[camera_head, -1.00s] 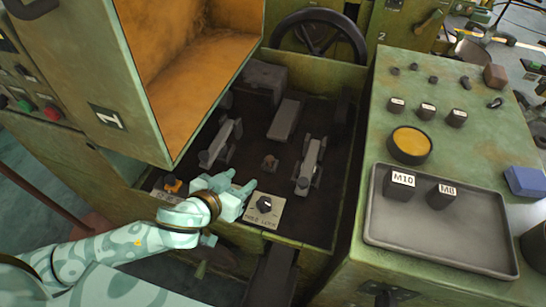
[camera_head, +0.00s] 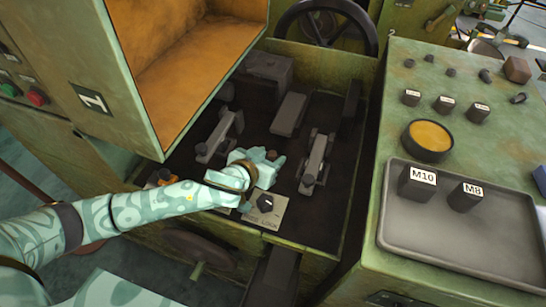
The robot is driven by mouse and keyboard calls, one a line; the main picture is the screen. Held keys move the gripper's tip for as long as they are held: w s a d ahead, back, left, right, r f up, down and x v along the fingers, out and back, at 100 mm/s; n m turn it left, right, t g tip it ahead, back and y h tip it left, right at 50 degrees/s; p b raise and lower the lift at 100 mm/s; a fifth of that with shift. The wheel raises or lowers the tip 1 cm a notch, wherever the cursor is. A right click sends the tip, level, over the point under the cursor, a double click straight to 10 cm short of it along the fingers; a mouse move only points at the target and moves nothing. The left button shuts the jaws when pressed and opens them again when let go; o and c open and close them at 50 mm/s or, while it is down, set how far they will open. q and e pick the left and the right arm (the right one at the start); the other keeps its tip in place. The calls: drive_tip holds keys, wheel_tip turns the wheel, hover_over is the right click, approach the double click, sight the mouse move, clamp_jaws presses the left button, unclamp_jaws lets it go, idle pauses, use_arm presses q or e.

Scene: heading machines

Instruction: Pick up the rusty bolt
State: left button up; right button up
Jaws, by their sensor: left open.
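The rusty bolt (camera_head: 271,154) is a small brown piece on the dark bed of the machine, between two grey clamp-like arms. Only a little of it shows past my left gripper (camera_head: 262,158). My left gripper is pale green, reaches in from the left over the front edge of the bed, and is open at the bolt. I cannot tell whether its fingers touch the bolt. My right gripper is not in view.
Grey clamp arms stand left (camera_head: 219,136) and right (camera_head: 317,161) of the gripper. A knob plate (camera_head: 265,208) lies just below it. The raised orange-lined cover (camera_head: 185,65) overhangs at left. A grey tray (camera_head: 462,237) with M10 and M8 blocks is at right.

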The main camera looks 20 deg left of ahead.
use_arm(q)
clamp_jaws()
